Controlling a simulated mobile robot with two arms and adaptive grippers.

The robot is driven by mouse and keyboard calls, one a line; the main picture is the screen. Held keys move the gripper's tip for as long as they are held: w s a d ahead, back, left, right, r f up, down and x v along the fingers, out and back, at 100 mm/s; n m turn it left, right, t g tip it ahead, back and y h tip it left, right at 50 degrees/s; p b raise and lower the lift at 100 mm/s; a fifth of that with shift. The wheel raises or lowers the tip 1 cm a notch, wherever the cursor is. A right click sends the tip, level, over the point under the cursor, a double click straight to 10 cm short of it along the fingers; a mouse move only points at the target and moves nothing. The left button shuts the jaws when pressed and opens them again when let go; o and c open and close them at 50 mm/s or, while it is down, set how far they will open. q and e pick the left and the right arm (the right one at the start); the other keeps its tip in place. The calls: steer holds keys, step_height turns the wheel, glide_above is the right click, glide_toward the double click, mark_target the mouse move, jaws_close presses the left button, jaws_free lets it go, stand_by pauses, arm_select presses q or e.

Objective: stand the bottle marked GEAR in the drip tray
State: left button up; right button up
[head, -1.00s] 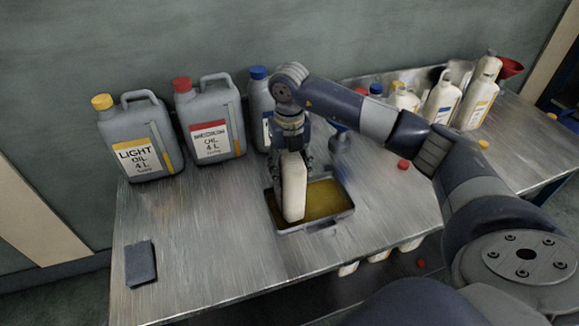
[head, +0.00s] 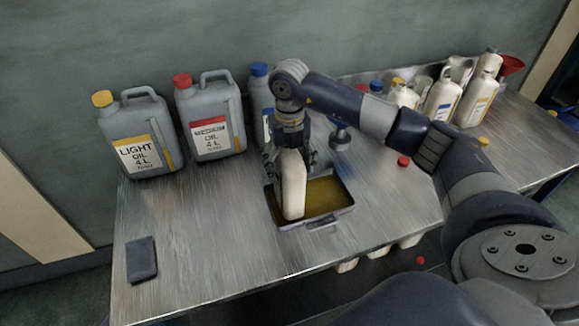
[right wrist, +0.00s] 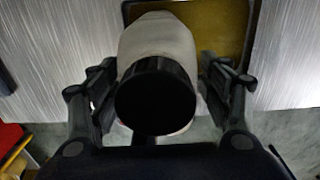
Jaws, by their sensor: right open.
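A white bottle (head: 293,187) stands in the left part of the drip tray (head: 321,224), a dark shallow tray with yellowish oil in it. No marking on the bottle can be read from here. My right gripper (head: 290,157) is above and around the bottle's upper part, its fingers apart. In the right wrist view the bottle's pale body (right wrist: 158,38) and black cap (right wrist: 155,95) sit between the open fingers (right wrist: 160,95), with gaps at the sides. The tray (right wrist: 222,35) shows behind it. My left gripper is not in view.
Grey cans with yellow (head: 140,137), red (head: 209,120) and blue (head: 259,95) caps stand along the back. Several white bottles (head: 441,101) and a red funnel (head: 509,66) are at the far right. A red cap (head: 403,161) lies right of the tray. A dark block (head: 141,259) lies front left.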

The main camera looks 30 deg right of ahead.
step_height(320, 180, up, 10)
steer(key=shift+r+b, duration=0.1)
steer(key=shift+b, duration=0.9)
steer(key=shift+r, duration=0.6)
steer(key=shift+a, duration=0.1)
